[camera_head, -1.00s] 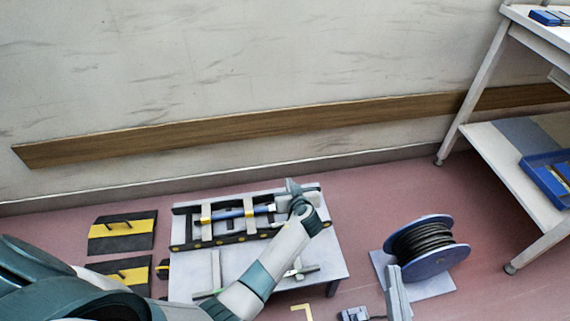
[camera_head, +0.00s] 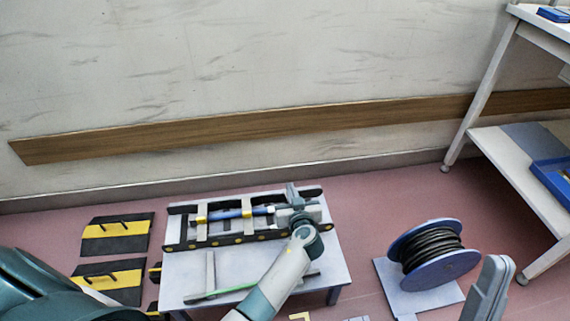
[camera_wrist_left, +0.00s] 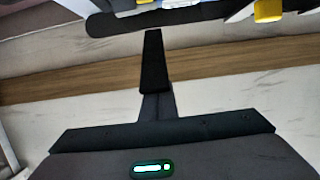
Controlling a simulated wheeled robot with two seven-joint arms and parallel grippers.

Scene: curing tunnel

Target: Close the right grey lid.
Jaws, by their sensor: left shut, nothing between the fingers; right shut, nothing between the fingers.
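A black frame (camera_head: 232,239) with yellow dots lies along the back of the pale table (camera_head: 190,278). A blue rod (camera_head: 230,214) lies along it, and grey strips (camera_head: 202,222) cross it. Grey parts at its right end (camera_head: 313,213) are partly covered by my left gripper (camera_head: 291,190), so I cannot tell the right lid's angle. My left gripper is shut and empty over that end; whether it touches is unclear. In the left wrist view its shut black fingers (camera_wrist_left: 152,62) point toward the dark frame edge (camera_wrist_left: 165,17). My right gripper (camera_head: 493,275) is shut at lower right.
A green rod (camera_head: 230,290) and a grey bar (camera_head: 210,270) lie on the table front. A black cable reel (camera_head: 432,250) stands on the floor to the right. Black-yellow plates (camera_head: 116,233) lie left of the table. A white shelf (camera_head: 515,170) stands at far right.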

